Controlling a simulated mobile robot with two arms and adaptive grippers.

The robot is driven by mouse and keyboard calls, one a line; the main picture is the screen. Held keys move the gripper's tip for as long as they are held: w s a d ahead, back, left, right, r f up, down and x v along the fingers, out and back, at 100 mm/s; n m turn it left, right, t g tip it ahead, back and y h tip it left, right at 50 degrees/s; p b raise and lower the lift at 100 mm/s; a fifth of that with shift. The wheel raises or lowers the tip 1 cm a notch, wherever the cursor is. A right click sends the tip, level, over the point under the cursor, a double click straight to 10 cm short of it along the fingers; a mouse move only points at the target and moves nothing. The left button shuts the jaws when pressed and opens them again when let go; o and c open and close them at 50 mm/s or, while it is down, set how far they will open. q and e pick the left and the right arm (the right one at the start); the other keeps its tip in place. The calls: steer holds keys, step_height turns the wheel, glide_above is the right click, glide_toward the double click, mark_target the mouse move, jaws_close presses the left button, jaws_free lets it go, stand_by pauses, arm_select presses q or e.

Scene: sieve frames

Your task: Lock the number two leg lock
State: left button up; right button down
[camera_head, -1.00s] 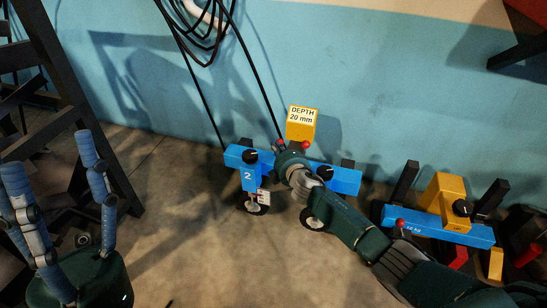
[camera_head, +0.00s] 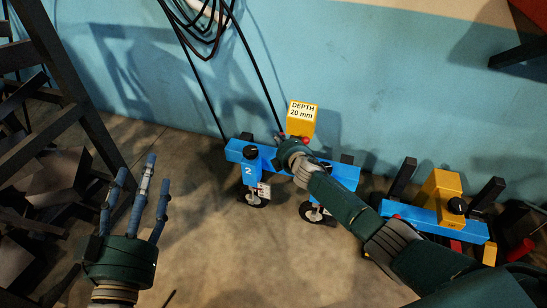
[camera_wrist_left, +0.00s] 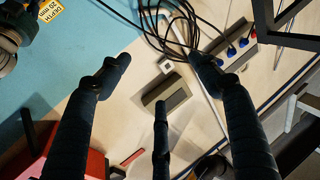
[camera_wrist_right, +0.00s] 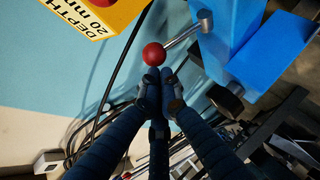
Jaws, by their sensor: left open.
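The blue number two leg (camera_head: 249,171) stands at the left end of a blue beam (camera_head: 236,152) in the head view, with a black knob and a wheel (camera_head: 250,196). My right gripper (camera_head: 284,146) is at the beam, just right of that leg. In the right wrist view, its fingertips (camera_wrist_right: 160,88) are drawn together just below a red ball (camera_wrist_right: 153,54) on a metal lever fixed to a blue part (camera_wrist_right: 245,45). The ball is not between the fingers; whether they touch it is unclear. My left gripper (camera_head: 134,195) is open and empty over the floor, left of the frame.
A yellow block (camera_head: 302,118) marked DEPTH 20 mm stands behind the beam. Black cables (camera_head: 205,30) hang on the blue wall. A second blue unit with a yellow block (camera_head: 440,192) is at right. Dark racking (camera_head: 60,95) is at left. The middle floor is clear.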

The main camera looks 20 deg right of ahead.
arm_select(q)
steer(key=shift+w+f+g, duration=0.2)
steer(key=shift+f+g, duration=0.2)
steer(key=shift+f, duration=0.35)
arm_select(e)
steer(key=shift+w+d+r, duration=0.1)
steer(key=shift+w+d, duration=0.1)
steer(key=shift+w, duration=0.2)
arm_select(q)
steer(key=shift+f, duration=0.1)
